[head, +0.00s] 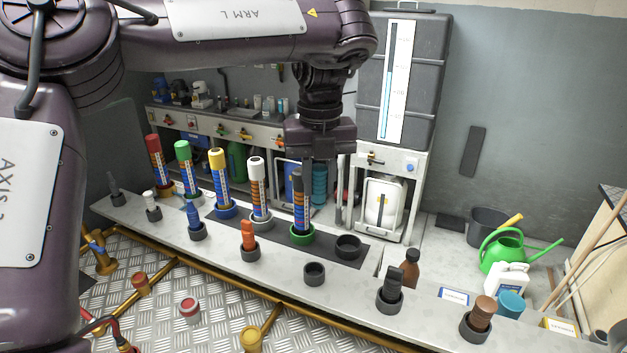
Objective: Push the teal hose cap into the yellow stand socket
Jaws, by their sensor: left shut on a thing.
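My left gripper (321,182) hangs down over the back of the bench, just right of the tall black-topped piece. It is shut on a ribbed teal cylinder, which I take to be the teal hose cap (319,186), showing upright between its fingers. How far the teal piece stands above the bench is hard to tell. A yellow round socket (251,338) shows on the pipework below the bench's front edge; I cannot tell if it is the yellow stand socket. My right gripper is not in view.
Tall pieces topped red, green, yellow, white and black (298,205) stand along the bench (350,292). Two dark rings are empty, one at the back (348,246) and one in front (314,273). A brown bottle (410,268) and a green watering can (507,250) are at right.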

